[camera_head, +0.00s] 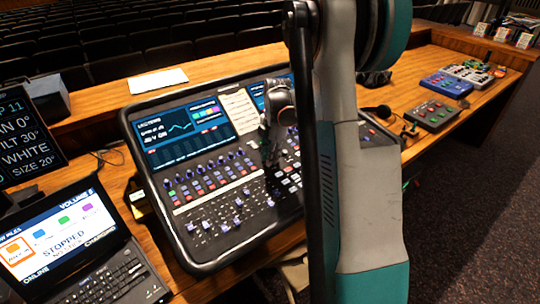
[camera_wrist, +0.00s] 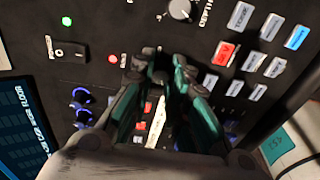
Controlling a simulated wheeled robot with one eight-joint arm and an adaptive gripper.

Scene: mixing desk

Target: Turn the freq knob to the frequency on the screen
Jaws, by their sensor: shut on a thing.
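The mixing desk (camera_head: 190,225) stands tilted on the wooden table, with rows of knobs, buttons and faders. Its left screen (camera_head: 184,130) shows a light curve and small text; I cannot read a frequency there. My gripper (camera_head: 272,170) reaches down onto the desk's panel, right of that screen. In the wrist view my gripper (camera_wrist: 164,64) is shut on a small knob at the panel, which the fingers almost fully hide. I cannot read its label or its pointer. Another round black knob (camera_wrist: 180,9) with a white mark sits just beyond the fingertips.
White, red and blue buttons (camera_wrist: 255,62) lie right of the fingers, and blue-lit knobs (camera_wrist: 82,105) to the left. A laptop (camera_head: 75,250) and a dark text screen (camera_head: 28,135) stand at left. Small coloured pedals (camera_head: 446,85) lie at right.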

